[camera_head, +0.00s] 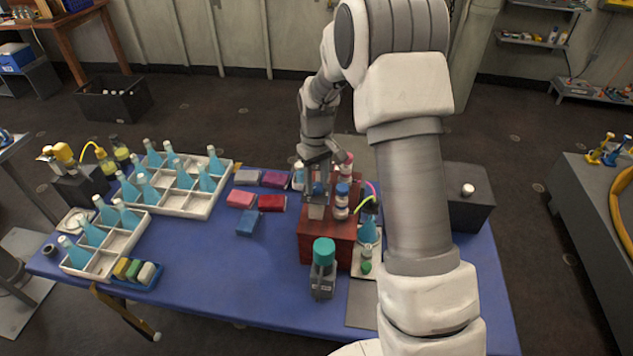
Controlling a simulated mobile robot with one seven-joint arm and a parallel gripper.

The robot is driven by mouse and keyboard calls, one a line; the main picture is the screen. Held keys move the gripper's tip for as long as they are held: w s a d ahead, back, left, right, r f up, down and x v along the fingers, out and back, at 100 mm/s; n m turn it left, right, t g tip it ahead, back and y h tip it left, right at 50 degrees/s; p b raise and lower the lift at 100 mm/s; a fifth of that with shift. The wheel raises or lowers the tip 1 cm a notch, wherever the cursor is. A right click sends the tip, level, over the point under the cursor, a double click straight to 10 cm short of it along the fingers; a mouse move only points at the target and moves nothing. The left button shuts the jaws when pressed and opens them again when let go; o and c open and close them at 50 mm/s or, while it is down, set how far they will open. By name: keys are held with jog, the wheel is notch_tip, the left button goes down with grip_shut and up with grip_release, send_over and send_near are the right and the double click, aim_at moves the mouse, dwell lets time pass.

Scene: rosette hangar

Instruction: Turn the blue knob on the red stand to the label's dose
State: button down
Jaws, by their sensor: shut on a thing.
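The red stand (313,248) is a reddish wooden block on the blue table, right of centre. Several small bottles or dispensers stand on its top, some with blue tops and one with a pink top (346,158). My gripper (318,184) points down over the stand's left part and is shut on a blue knob (319,188), which its fingers partly hide. Another blue knob (342,188) sits just to the right, apart from the fingers. The label and its dose cannot be read, and the knob's setting cannot be told at this size.
White crates (202,206) hold several blue bottles. A dark box (462,200) is at right. My arm hides the table's right part. The front-middle table is clear.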

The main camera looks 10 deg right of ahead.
aim_at(316, 186)
jog(key=m+b, duration=0.1)
jog(key=m, duration=0.2)
jog(key=shift+m, duration=2.2)
jog(key=c, duration=0.5)
grip_release()
jog(key=shift+b, duration=0.3)
jog(key=shift+r, duration=0.1)
notch_tip(316, 186, up, 17)
jog(key=shift+r, duration=0.15)
